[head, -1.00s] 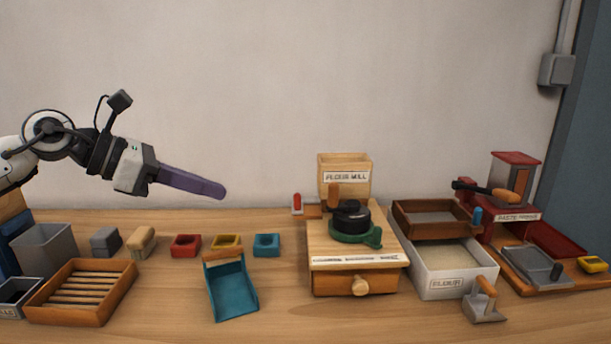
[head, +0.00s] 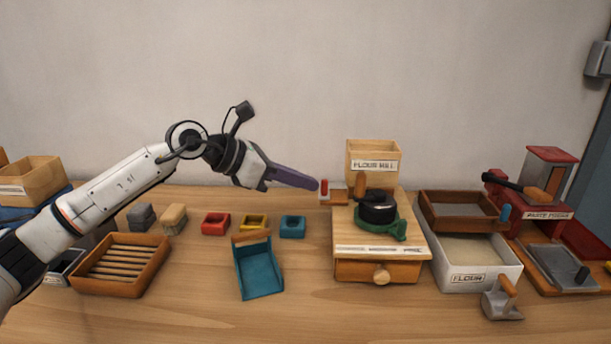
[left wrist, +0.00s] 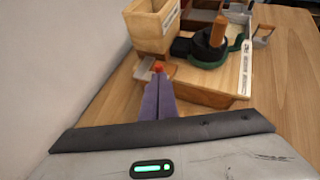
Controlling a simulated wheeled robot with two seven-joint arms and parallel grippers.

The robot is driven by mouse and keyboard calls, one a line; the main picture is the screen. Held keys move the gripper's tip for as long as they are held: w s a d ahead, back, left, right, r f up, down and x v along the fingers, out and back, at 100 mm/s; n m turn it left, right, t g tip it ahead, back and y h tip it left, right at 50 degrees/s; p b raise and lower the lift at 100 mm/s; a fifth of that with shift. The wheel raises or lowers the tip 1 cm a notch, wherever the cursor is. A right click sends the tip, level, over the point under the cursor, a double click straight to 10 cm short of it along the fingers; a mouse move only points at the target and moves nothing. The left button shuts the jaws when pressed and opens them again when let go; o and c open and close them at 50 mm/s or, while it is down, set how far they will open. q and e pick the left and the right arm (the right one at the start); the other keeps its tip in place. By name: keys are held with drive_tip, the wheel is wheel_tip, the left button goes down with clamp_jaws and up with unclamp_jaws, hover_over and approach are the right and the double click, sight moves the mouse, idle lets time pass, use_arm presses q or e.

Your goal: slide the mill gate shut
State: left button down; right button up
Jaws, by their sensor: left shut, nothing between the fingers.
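The flour mill (head: 372,162) is a pale wooden box with a hopper, a black round part and a drawer, right of centre in the head view. Its gate (head: 334,194), a small grey plate with a red upright knob, sticks out to the left of the mill. My left gripper (head: 316,185) is shut and empty, its purple fingertips close to the left of the red knob. In the left wrist view the fingertips (left wrist: 159,78) reach the red knob (left wrist: 158,67); I cannot tell whether they touch. My right gripper is not in view.
A green-rimmed ring (head: 382,226) sits on the mill's top. A white flour bin (head: 480,278) with a brown sieve (head: 440,214) stands to the right. Small coloured cups (head: 254,222), a teal scoop (head: 259,272) and a slatted tray (head: 118,285) lie to the left. The front table is clear.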

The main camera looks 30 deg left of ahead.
use_arm(q)
drive_tip(key=shift+w+d, duration=0.15)
drive_tip(key=shift+w, duration=0.1)
drive_tip(key=d, duration=0.1)
drive_tip(key=w+d+p, duration=0.1)
drive_tip(key=d, duration=0.1)
drive_tip(key=shift+w, duration=0.15)
idle(0.3)
